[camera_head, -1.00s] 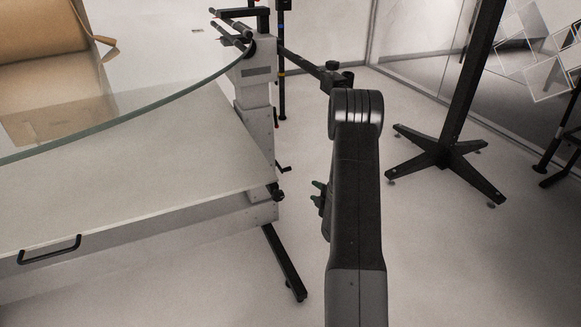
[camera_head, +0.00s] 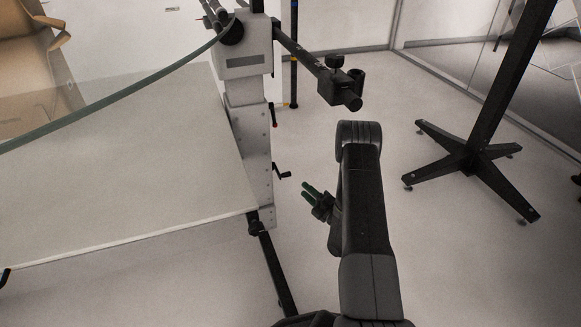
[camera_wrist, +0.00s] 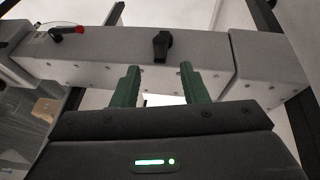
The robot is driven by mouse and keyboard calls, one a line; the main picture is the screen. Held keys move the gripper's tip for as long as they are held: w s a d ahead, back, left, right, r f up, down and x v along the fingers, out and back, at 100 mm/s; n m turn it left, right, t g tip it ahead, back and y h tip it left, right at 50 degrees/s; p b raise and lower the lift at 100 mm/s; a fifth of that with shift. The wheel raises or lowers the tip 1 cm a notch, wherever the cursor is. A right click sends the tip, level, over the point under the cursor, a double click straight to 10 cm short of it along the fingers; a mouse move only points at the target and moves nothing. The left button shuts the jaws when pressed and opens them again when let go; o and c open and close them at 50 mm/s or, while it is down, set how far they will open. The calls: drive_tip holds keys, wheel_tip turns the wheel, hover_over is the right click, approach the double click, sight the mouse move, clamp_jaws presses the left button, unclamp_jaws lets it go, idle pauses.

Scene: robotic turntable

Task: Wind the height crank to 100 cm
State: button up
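The height crank (camera_head: 282,172) is a small black crank on the side of the grey column (camera_head: 248,130), low down in the head view. In the wrist view a black knob-like part (camera_wrist: 162,44), which looks like the crank seen nearly end-on, stands out from the grey column (camera_wrist: 200,58). My gripper (camera_head: 308,190) is to the right of the crank and a little lower in the head view, apart from it. In the wrist view its two green fingers (camera_wrist: 160,82) are spread with nothing between them, the black part beyond and roughly between their tips. I can read no height value.
A red-tipped lever (camera_head: 274,116) sits above the crank; it also shows in the wrist view (camera_wrist: 68,31). A black bar with a clamp (camera_head: 338,82) juts out above my arm. The white tabletop (camera_head: 130,170) is at left. A black stand (camera_head: 470,160) is at right, with open floor between.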

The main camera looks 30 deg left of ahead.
drive_tip(key=b+x, duration=0.3)
drive_tip(key=x, duration=1)
drive_tip(key=shift+r, duration=0.1)
drive_tip(key=c, duration=0.7)
clamp_jaws()
drive_tip(key=shift+r, duration=0.1)
